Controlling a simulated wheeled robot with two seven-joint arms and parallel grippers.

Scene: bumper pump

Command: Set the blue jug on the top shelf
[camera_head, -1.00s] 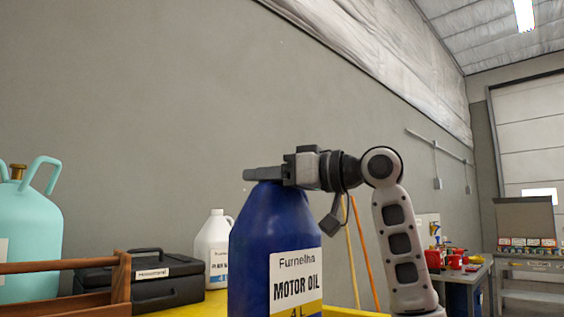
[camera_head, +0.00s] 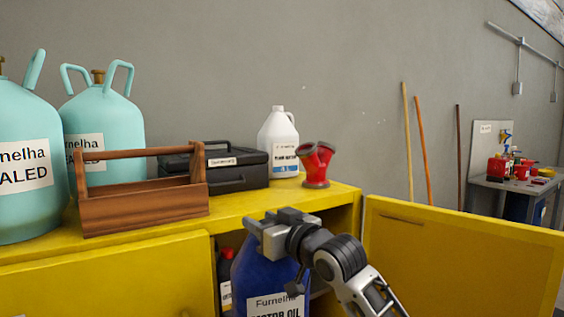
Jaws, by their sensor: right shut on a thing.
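The blue jug (camera_head: 262,278), labelled motor oil, is at the cabinet's opening, upright with its lower part cut off by the frame. My right gripper (camera_head: 268,228) is shut on the top of the jug, and hides its handle and cap. I cannot tell whether the jug is inside the opening or just in front of it, or whether it rests on a shelf. The shelf surface under it is hidden. My left gripper is not in view.
The yellow cabinet (camera_head: 240,208) has an open door (camera_head: 460,255) on the right. A dark bottle with a red cap (camera_head: 226,268) stands inside, left of the jug. On top stand teal tanks (camera_head: 110,125), a wooden carrier (camera_head: 145,212), a black case (camera_head: 235,178), a white jug (camera_head: 278,140) and a red fitting (camera_head: 317,165).

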